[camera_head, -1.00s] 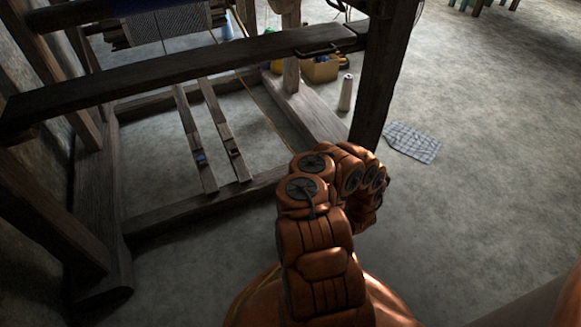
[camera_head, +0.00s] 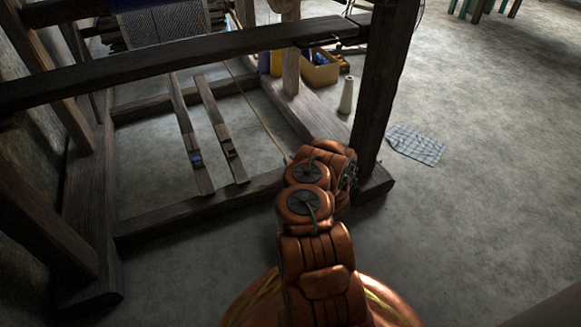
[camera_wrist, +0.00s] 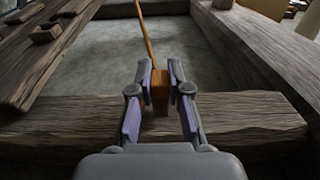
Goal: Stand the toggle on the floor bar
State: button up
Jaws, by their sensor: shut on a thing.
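The toggle (camera_wrist: 160,92) is a small orange-brown wooden block at the end of a tan cord (camera_wrist: 144,38), which also shows in the head view (camera_head: 260,121). In the wrist view my gripper (camera_wrist: 161,80) is shut on the toggle, with one purple-padded finger on each side. The floor bar (camera_wrist: 245,112) is the dark wooden beam crossing behind and below the fingers; it also shows in the head view (camera_head: 195,209). The toggle looks upright over the bar, but I cannot tell whether it touches. In the head view my arm hides the gripper and toggle.
Two treadles (camera_head: 188,135) lie left of the cord. A thick loom post (camera_head: 385,85) stands right of my arm, and a dark beam (camera_head: 170,70) crosses above. A cone of thread (camera_head: 346,95) and a checked cloth (camera_head: 415,144) are on the floor. The right floor is open.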

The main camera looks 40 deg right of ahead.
jog(key=shift+f, duration=0.4)
jog(key=o, duration=0.8)
